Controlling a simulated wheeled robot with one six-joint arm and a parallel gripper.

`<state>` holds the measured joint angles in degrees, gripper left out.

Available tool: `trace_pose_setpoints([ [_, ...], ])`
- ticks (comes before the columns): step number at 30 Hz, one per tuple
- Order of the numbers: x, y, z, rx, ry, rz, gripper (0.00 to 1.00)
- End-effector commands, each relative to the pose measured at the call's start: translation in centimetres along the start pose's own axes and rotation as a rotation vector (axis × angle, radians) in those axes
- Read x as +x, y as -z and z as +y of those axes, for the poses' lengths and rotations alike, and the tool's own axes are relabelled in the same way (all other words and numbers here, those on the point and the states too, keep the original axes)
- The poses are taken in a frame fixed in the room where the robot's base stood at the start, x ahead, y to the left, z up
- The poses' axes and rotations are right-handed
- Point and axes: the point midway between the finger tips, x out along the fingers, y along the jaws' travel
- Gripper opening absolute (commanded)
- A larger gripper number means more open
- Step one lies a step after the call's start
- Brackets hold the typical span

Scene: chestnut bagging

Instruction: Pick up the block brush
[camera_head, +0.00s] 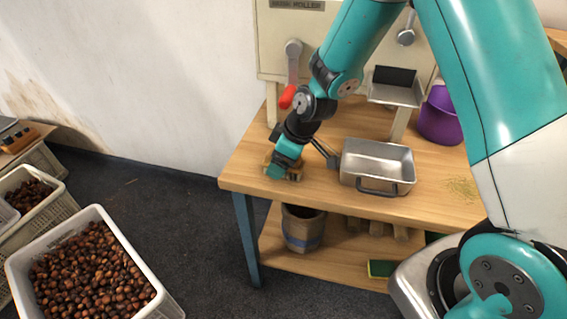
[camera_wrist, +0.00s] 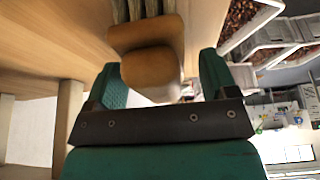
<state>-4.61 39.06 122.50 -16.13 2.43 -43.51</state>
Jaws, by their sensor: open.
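The block brush (camera_wrist: 150,68) has a rounded tan wooden block, with grey-brown bristles behind it in the wrist view. It sits between the two teal fingers of my gripper (camera_wrist: 160,65), nearer the left one. The fingers are open, and a gap shows at the right finger. In the head view, my gripper (camera_head: 281,169) is low at the left end of the wooden workbench (camera_head: 330,203). The brush (camera_head: 295,172) shows there only as a small brown piece, mostly hidden by the gripper.
A metal pan (camera_head: 378,165) with a dark handle stands right of my gripper. A purple bucket (camera_head: 440,117) is farther right. The machine (camera_head: 272,45) with a red-knobbed lever (camera_head: 288,96) rises behind. Crates of chestnuts (camera_head: 100,225) stand on the floor at left.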

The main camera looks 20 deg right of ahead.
Motion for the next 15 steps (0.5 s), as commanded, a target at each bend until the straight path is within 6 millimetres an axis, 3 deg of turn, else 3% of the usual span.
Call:
trace_pose_setpoints([
  [8,0.47,-0.02,0.01,0.001,-0.001,0.0,0.79],
  [15,0.45,-0.02,0.0,0.001,-0.001,0.0,0.26],
])
